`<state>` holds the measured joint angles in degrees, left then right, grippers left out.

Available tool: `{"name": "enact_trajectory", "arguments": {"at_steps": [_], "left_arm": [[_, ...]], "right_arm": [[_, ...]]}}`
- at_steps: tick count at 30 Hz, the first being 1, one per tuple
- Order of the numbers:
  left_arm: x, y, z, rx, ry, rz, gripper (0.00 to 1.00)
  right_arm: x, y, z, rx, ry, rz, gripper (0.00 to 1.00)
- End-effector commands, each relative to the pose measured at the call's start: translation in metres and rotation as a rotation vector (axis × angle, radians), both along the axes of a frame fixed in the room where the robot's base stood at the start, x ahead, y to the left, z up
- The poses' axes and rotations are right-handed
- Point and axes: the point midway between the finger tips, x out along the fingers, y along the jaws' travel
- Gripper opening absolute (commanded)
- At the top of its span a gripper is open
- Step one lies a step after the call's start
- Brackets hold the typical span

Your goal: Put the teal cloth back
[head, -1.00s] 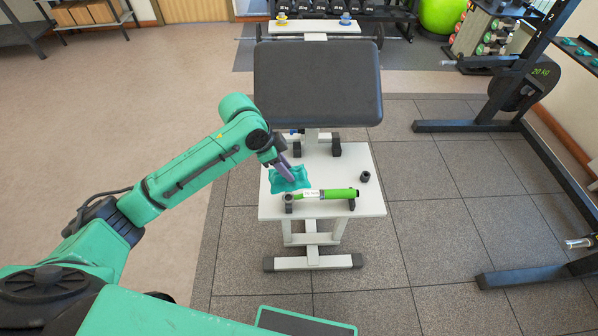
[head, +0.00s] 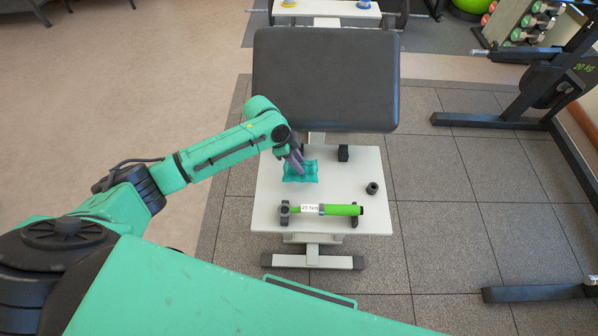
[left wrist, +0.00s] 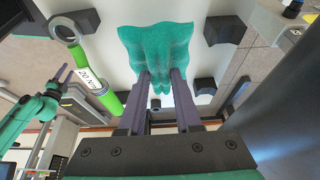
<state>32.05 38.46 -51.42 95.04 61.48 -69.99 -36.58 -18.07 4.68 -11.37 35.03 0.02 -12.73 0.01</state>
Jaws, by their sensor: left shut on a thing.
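The teal cloth (head: 311,173) is over the white platform (head: 265,215), behind a green-handled tool. My left gripper (head: 297,164) is shut on the cloth, reaching in from the left. In the left wrist view the cloth (left wrist: 160,45) bunches between the purple fingers (left wrist: 162,82) and spreads out beyond them. I cannot tell whether the cloth touches the platform.
The green tool labelled 20 Nm (head: 340,209) lies across black holders at the platform's front. A dark pad (head: 325,80) rises behind. The platform's middle right is clear.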

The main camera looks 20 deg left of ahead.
Motion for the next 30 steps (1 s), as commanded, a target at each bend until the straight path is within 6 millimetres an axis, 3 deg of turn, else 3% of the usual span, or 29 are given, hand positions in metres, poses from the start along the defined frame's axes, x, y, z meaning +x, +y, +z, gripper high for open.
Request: {"name": "enact_trajectory", "arguments": {"at_steps": [9, 19, 20, 21, 22, 30], "left_arm": [[0.000, 0.000, -0.059, 0.000, 0.002, 0.001, 0.00], [0.000, 0.000, -0.065, -0.001, -0.001, 0.000, 0.00], [0.000, 0.000, -0.064, -0.001, -0.001, 0.000, 0.40], [0.000, 0.000, -0.064, -0.001, -0.001, 0.000, 0.55], [0.000, 0.000, -0.064, -0.001, -0.001, 0.000, 0.62], [0.000, 0.000, -0.063, -0.001, -0.001, 0.000, 0.62]], "right_arm": [[0.022, 0.006, -0.004, 0.009, -0.036, 0.002, 0.50], [0.018, 0.005, -0.006, 0.008, -0.030, 0.002, 0.50], [0.018, 0.005, -0.006, 0.008, -0.029, 0.002, 0.50], [0.017, 0.005, -0.006, 0.008, -0.028, 0.002, 0.50], [0.017, 0.005, -0.005, 0.008, -0.027, 0.002, 0.50], [0.015, 0.003, -0.005, 0.004, -0.025, 0.002, 0.50]]}}
